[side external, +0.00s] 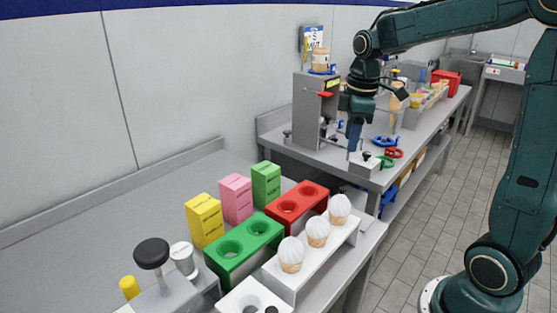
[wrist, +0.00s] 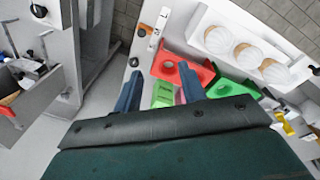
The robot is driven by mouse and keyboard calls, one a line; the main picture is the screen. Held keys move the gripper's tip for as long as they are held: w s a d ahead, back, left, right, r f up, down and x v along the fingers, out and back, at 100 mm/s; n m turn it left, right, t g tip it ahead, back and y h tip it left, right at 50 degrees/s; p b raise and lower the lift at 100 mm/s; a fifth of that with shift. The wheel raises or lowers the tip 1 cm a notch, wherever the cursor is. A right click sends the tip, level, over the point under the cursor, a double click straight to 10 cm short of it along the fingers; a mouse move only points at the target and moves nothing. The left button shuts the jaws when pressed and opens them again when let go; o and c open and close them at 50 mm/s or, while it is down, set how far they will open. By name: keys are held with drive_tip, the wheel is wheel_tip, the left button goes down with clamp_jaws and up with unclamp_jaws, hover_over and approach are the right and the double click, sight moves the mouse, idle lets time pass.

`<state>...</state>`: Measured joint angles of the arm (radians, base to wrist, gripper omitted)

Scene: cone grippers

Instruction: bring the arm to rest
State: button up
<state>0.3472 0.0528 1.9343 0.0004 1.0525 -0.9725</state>
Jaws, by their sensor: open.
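My gripper (side external: 354,148) hangs fingers-down at the far part of the bench in the side view, in front of the grey machine (side external: 317,105). Its two blue fingers are apart and empty in the wrist view (wrist: 160,84). The fingertips appear near a small white block (side external: 365,169); I cannot tell whether they touch it. Several white-topped cones (side external: 317,232) stand upright in a white rack (side external: 314,261), apart from my gripper.
A red holder (side external: 283,209) and a green holder (side external: 229,265) with holes stand beside the rack. Yellow (side external: 204,221), pink (side external: 236,199) and green (side external: 266,185) cartons stand behind. Red and blue rings lie near the gripper. The bench's left part is bare.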

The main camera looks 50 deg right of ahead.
drive_tip(key=s+a+r+m+t, duration=0.1)
drive_tip(key=s+a+m+t, duration=0.1)
drive_tip(key=s+a, duration=0.4)
drive_tip(key=s+a+r+m+t, duration=0.1)
drive_tip(key=s+a+m, duration=0.4)
drive_tip(key=s, duration=0.5)
drive_tip(key=shift+s+a+t, duration=0.35)
drive_tip(key=shift+a+t, duration=0.35)
drive_tip(key=shift+a, duration=0.05)
drive_tip(key=shift+o, duration=0.2)
